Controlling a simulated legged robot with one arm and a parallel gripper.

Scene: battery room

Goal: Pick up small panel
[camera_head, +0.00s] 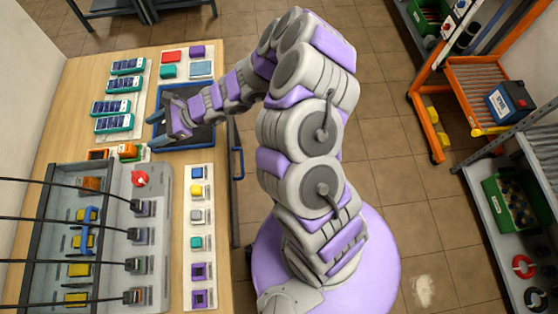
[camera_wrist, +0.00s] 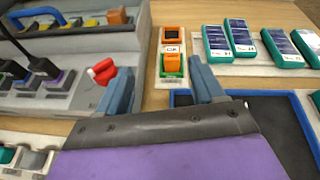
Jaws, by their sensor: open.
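Several small panels with dark blue cells and teal edges lie on a pale board at the workbench's upper left, one of them a small panel (camera_head: 113,124) nearest my gripper. In the wrist view they show at the upper right, including one panel (camera_wrist: 216,44). I cannot tell which is meant. My gripper (camera_head: 157,130) is open and empty over the blue-rimmed tray's left side. In the wrist view its two blue fingers (camera_wrist: 160,85) stand apart, with an orange and green charger piece (camera_wrist: 172,65) seen beyond them. The panels are apart from my fingers.
The blue-rimmed dark tray (camera_head: 203,140) lies below my wrist. A grey console (camera_head: 150,240) with cables and a red knob (camera_head: 140,178) fills the lower bench. A strip of coloured blocks (camera_head: 202,235) lies beside it. An orange rack (camera_head: 470,85) stands at the right.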

